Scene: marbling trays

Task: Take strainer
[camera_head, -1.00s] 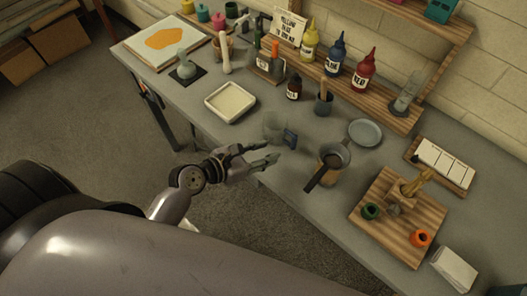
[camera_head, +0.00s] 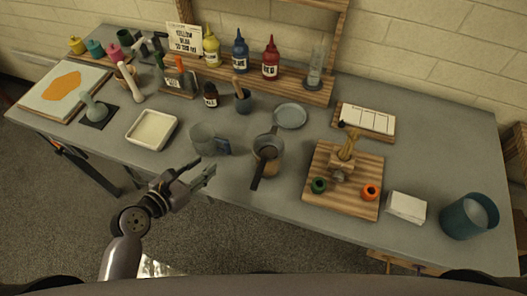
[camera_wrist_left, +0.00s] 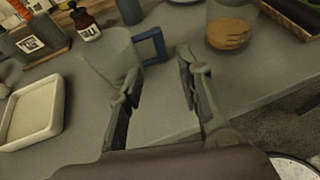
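The strainer (camera_head: 268,148), a grey bowl with a dark handle, rests on top of a glass jar with brownish contents near the table's front edge in the head view. Its dark handle (camera_head: 258,178) points toward the front edge. In the left wrist view the jar (camera_wrist_left: 228,36) shows at the top, but I cannot make out the strainer there. My left gripper (camera_head: 204,172) is open and empty at the front edge, left of the strainer and apart from it. Its two spread fingers also show in the left wrist view (camera_wrist_left: 160,70). My right gripper is not in view.
A clear jug (camera_head: 202,138) with a blue handle (camera_head: 223,146) stands just beyond my left gripper. A white tray (camera_head: 133,139) is to its left. A round grey dish (camera_head: 290,116) lies behind the strainer. A wooden board (camera_head: 325,195) with small pots is to the right.

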